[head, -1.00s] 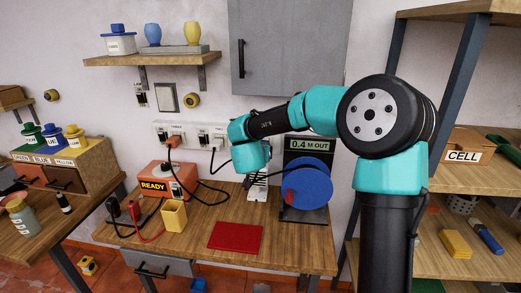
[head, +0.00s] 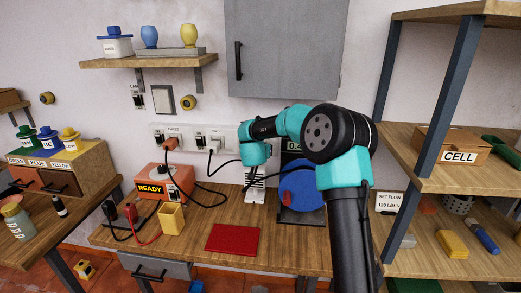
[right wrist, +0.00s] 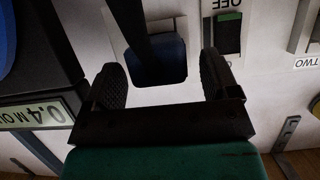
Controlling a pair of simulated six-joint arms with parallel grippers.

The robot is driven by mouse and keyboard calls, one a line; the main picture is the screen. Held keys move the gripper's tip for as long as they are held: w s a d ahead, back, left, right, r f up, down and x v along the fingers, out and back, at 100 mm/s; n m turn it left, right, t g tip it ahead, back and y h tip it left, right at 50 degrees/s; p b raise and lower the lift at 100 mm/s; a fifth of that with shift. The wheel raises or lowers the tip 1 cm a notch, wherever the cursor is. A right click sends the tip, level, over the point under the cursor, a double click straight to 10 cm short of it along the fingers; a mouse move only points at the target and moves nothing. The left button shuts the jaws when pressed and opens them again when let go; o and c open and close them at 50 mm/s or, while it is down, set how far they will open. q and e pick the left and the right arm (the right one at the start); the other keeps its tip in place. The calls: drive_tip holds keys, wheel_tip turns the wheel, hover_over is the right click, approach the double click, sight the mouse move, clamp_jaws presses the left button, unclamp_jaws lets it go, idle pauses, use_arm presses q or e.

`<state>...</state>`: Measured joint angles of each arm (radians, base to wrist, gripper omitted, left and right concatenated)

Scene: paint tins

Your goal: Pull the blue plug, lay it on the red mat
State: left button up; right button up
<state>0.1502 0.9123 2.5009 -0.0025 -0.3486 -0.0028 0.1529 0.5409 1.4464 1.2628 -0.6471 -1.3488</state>
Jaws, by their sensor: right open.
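The blue plug (right wrist: 158,64) is in the wall socket plate in the right wrist view, with a dark cable running from it to the top edge. My right gripper (right wrist: 163,84) is open, one finger on each side of the plug with gaps visible. In the head view my right wrist hides its own fingers and the blue plug. The red mat (head: 233,240) lies flat and bare near the front of the wooden table. My left gripper is not in view.
A white plug (head: 214,147) and an orange-red plug (head: 170,144) sit in sockets to the left. A blue reel (head: 301,187) stands right of my wrist. A yellow cup (head: 172,218) and an orange READY box (head: 165,183) stand left of the mat, among loose cables.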

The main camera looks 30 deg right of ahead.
drive_tip(key=shift+x, duration=1.3)
drive_tip(key=c, duration=1.1)
